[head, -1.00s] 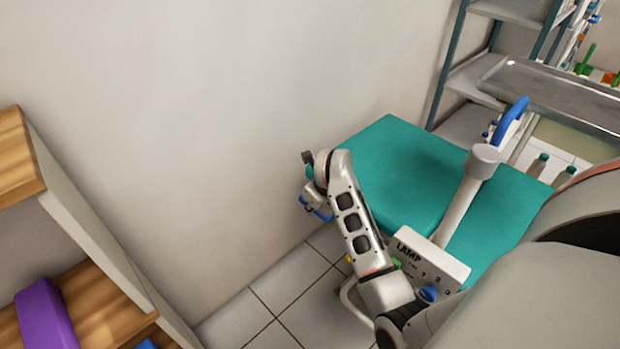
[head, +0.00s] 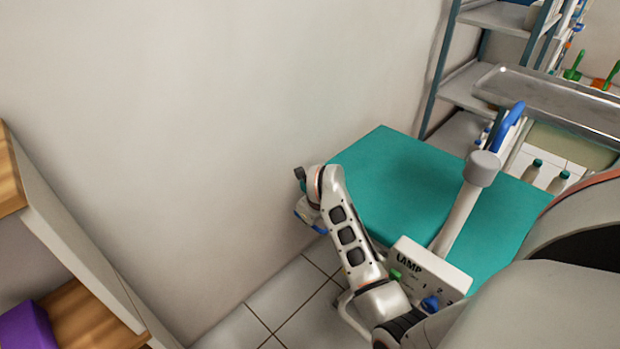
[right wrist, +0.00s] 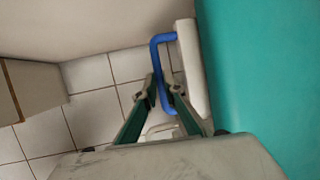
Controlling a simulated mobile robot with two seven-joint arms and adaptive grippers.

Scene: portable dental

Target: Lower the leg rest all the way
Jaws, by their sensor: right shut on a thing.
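The leg rest is the teal padded end (head: 385,165) of the chair by the wall, in the head view. In the right wrist view its teal surface (right wrist: 265,70) fills the right side, with a pale edge panel (right wrist: 190,70) beside it. A blue bar handle (right wrist: 158,55) sticks out from this panel. My right gripper (right wrist: 158,92) is shut on the blue handle, low on its bar. In the head view the right gripper (head: 308,214) is at the pad's left end, partly hidden by my wrist. My left gripper is not in view.
A white LAMP control box (head: 430,268) and a lamp post with a blue handle (head: 508,127) stand close to my right arm. A metal tray (head: 550,100) and a shelf rack (head: 470,85) are at the upper right. A wooden shelf (head: 85,315) is at left. Tiled floor (head: 285,300) is clear.

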